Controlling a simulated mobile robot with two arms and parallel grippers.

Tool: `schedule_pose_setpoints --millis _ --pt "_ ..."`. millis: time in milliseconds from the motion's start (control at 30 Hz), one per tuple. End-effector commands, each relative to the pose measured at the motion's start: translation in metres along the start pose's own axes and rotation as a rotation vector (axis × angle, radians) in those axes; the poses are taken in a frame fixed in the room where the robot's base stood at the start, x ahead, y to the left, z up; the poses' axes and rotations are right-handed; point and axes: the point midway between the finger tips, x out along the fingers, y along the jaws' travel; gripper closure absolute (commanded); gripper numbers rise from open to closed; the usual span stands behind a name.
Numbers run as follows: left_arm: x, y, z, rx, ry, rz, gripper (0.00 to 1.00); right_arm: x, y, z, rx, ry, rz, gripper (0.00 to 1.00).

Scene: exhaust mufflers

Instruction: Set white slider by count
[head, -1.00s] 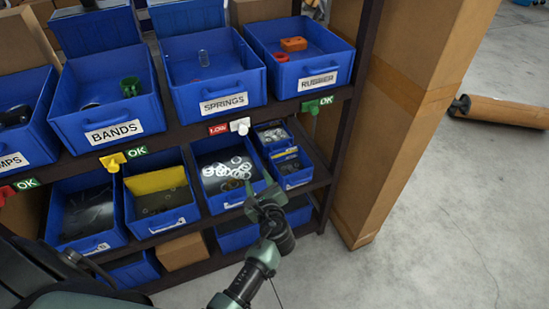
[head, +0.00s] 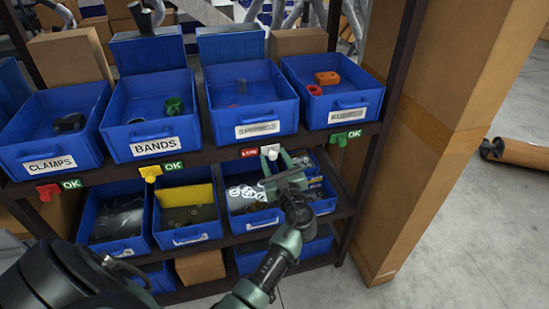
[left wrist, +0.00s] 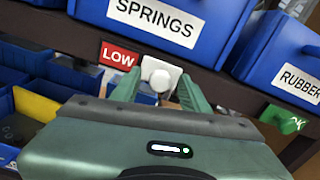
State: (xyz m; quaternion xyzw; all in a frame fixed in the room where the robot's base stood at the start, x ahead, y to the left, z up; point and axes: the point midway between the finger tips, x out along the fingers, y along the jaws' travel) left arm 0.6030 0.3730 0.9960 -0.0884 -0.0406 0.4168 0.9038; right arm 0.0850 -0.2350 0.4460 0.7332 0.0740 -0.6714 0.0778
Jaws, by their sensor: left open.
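The white slider (head: 272,150) sits on the shelf edge below the SPRINGS bin (head: 252,122), just right of a red LOW label (head: 250,153). In the left wrist view the slider (left wrist: 160,76) has a pale plate and a round knob, right of the LOW label (left wrist: 120,55). My left gripper (head: 275,163) is open. In the left wrist view its green fingers (left wrist: 158,92) stand on either side of the knob; I cannot tell whether they touch it. My right gripper is not seen.
Yellow (head: 150,173), red (head: 48,191) and green (head: 339,139) sliders sit along the same edge. A cardboard column (head: 425,130) stands right of the rack.

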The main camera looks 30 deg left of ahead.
Motion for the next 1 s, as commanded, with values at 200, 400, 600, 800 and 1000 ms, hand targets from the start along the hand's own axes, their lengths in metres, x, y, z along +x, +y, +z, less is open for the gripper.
schedule_pose_setpoints --millis 200,400,600,800,1000 --pt "0.0003 0.0001 -0.0005 0.000 0.001 0.000 0.55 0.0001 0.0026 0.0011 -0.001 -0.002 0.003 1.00" --pt "0.0001 0.0000 -0.0006 0.000 0.001 -0.001 1.00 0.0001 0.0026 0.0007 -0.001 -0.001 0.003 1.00" --pt "-0.0001 -0.0001 -0.0007 0.000 0.001 -0.001 1.00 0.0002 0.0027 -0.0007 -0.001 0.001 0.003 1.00" --pt "-0.0002 -0.0001 -0.0009 0.000 0.001 -0.001 1.00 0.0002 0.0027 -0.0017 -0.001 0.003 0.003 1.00" --pt "-0.0003 -0.0001 -0.0011 0.000 0.002 -0.001 1.00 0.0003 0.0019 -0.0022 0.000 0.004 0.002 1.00"
